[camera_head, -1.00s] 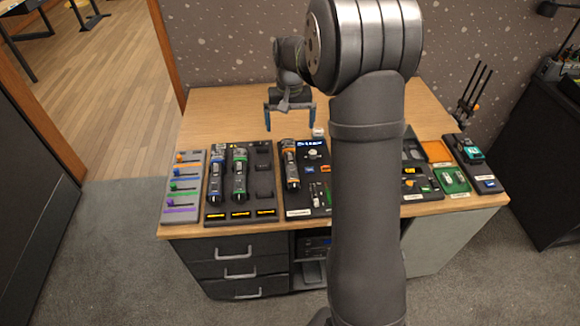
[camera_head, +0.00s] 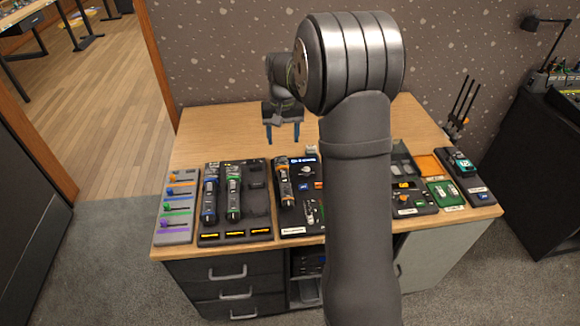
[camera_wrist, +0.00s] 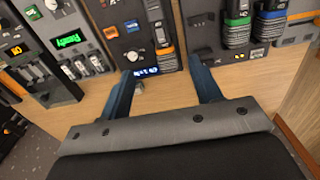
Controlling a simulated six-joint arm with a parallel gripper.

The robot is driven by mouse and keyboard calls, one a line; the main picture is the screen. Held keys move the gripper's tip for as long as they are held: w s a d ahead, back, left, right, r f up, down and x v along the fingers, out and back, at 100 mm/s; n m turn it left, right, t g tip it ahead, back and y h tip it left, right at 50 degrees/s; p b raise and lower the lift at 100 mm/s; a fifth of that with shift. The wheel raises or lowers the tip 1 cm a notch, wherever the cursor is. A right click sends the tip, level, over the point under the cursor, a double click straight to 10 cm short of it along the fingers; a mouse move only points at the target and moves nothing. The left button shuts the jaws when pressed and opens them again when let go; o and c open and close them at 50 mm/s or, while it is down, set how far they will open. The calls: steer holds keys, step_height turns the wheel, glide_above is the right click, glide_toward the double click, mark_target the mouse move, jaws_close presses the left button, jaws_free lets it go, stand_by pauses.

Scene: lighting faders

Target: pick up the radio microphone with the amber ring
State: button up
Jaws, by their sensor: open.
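The radio microphone with the amber ring (camera_head: 284,188) lies in the dark middle panel on the desk, with its long axis running front to back. It also shows at the top middle of the wrist view (camera_wrist: 158,28). A green-ringed microphone (camera_head: 233,195) and a blue-ringed microphone (camera_head: 210,197) lie in the rack to its left. My gripper (camera_head: 283,136) is open and empty, above the desk behind the amber microphone's far end. In the wrist view my gripper (camera_wrist: 163,72) has its two blue fingers apart, pointing toward the panel's rear edge, and the amber microphone lies beyond them.
A grey fader panel (camera_head: 179,208) with coloured knobs is at the far left. A dark control panel (camera_head: 410,198), a green tray (camera_head: 445,192) and an orange tray (camera_head: 429,164) are to the right. The rear desk top (camera_head: 220,125) is bare. My arm hides part of the desk.

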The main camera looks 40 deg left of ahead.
mark_target(284, 173)
steer(key=f, duration=1.2)
steer(key=w+f, duration=0.1)
steer(key=f, duration=0.5)
steer(key=shift+a, duration=0.4)
steer(key=shift+r, duration=0.1)
jaws_close()
